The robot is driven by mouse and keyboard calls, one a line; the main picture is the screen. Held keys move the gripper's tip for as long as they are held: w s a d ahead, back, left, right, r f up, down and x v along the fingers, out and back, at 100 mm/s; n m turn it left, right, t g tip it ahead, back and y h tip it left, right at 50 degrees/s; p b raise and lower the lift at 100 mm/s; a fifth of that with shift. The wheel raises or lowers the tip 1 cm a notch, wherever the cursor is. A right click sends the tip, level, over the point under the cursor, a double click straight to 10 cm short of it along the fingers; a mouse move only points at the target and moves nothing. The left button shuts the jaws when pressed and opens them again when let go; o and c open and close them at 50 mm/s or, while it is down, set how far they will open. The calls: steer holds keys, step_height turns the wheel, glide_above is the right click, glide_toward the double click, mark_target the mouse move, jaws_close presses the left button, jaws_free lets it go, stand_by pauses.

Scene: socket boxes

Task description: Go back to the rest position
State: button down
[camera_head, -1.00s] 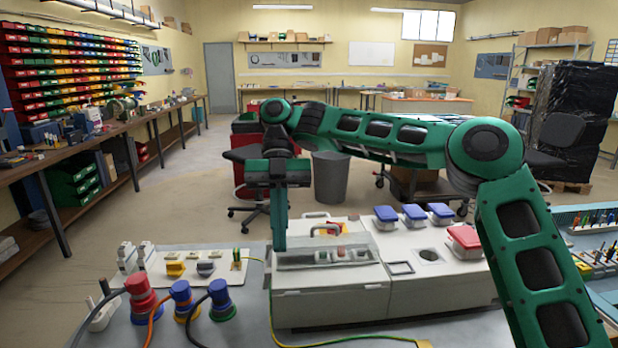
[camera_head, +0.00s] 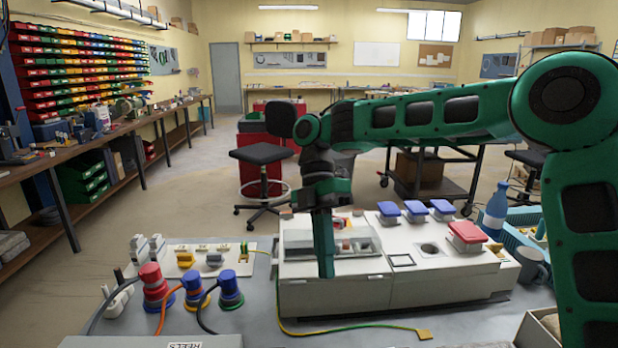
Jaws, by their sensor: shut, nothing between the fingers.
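My green arm reaches in from the right side of the head view and bends down at its end. My gripper (camera_head: 326,270) points down, its fingers together with nothing between them. It shows in front of the left part of the white socket box (camera_head: 335,297), hiding some of its clear-lidded compartment (camera_head: 352,243). I cannot tell whether the fingertips touch the box.
Blue-lidded sockets (camera_head: 415,209) and a red-lidded socket (camera_head: 467,232) sit on the box's right part. Red and blue plugs (camera_head: 153,287) with cables stand at left. A blue bottle (camera_head: 495,211) and a grey mug (camera_head: 532,264) stand at right. Open floor lies behind.

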steer(key=s+d+f+m+t, duration=0.1)
steer(key=s+d+m, duration=0.1)
steer(key=d+m, duration=0.4)
steer(key=s+d+f+m+t, duration=0.1)
steer(key=s+d+m, duration=0.1)
steer(key=d+m, duration=0.3)
steer(key=s+d+f+m+t, duration=0.1)
steer(key=d+m, duration=0.5)
steer(key=d, duration=0.5)
steer(key=shift+s+d+m+y, duration=0.3)
steer(key=shift+s, duration=0.1)
steer(key=s+d+m, duration=0.2)
steer(key=d, duration=0.1)
steer(key=s+d+m+t, duration=0.1)
steer(key=s+d+m, duration=0.1)
steer(key=d, duration=0.1)
steer(key=s+d+f+m+t, duration=0.1)
steer(key=s+d+m, duration=0.1)
steer(key=d+m, duration=0.1)
steer(key=shift+s+f, duration=0.1)
steer(key=shift+s, duration=0.15)
steer(key=s+d+f+m+t, duration=0.2)
steer(key=s+d+m, duration=0.4)
steer(key=s, duration=0.3)
steer(key=shift+s+f+m+y, duration=0.2)
steer(key=shift+f+m+y, duration=0.1)
steer(key=shift+f+m, duration=0.6)
steer(key=shift+w+d, duration=0.1)
steer(key=shift+w, duration=0.05)
